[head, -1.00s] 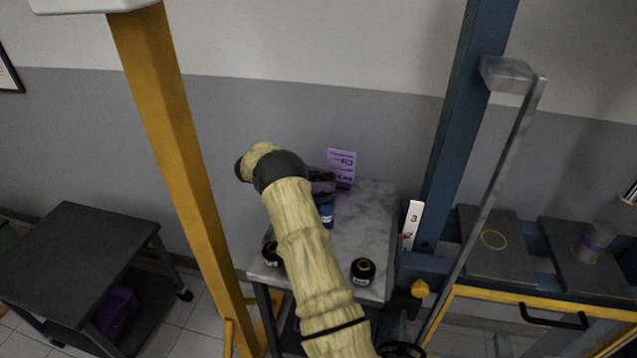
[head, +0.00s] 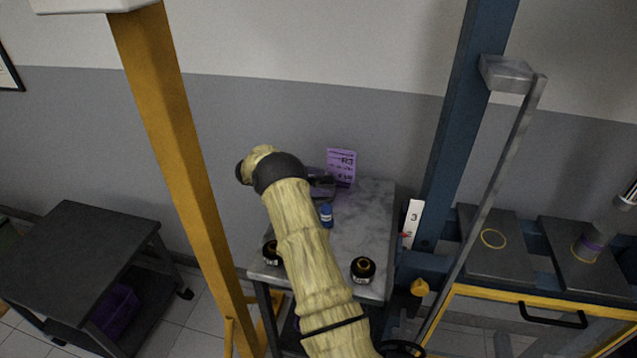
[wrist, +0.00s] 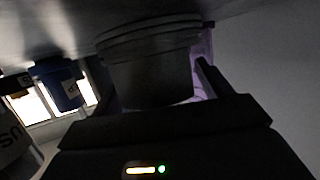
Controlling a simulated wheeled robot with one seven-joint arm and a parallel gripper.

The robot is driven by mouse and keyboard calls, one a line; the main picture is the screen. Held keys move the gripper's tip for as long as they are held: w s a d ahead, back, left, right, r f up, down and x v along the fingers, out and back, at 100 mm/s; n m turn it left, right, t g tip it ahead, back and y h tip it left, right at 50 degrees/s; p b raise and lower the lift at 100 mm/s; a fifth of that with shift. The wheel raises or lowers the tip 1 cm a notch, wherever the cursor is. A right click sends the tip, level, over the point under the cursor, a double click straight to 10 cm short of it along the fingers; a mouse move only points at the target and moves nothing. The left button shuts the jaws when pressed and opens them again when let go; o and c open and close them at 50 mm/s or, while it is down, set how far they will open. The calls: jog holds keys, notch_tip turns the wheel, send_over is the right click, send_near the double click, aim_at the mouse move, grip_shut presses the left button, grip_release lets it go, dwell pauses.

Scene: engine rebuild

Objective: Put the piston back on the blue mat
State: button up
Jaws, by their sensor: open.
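A dark cylinder with ring-like grooves near one end, seemingly the piston (wrist: 150,65), fills the middle of the wrist view against the grey tabletop, which shows upside down along the top. My gripper (wrist: 185,90) is open, with one finger beside the cylinder on the right; the other finger is not clear. I cannot tell whether they touch. In the head view my gripper (head: 322,184) is at the back of the marble-grey table (head: 365,225), mostly hidden behind my arm; the cylinder is not clear there. I cannot make out a blue mat.
A small blue can (head: 326,215) stands near the gripper and shows in the wrist view (wrist: 62,85). Two black-and-gold jars, one right (head: 363,269) and one left (head: 269,252), stand at the front edge. A purple card (head: 342,165) stands behind. A blue post (head: 450,150) rises at right.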

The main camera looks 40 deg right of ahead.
jog(key=b+v, duration=0.1)
jog(key=v, duration=0.6)
jog(key=shift+w+a, duration=0.1)
jog(key=shift+a, duration=0.1)
jog(key=shift+r, duration=0.1)
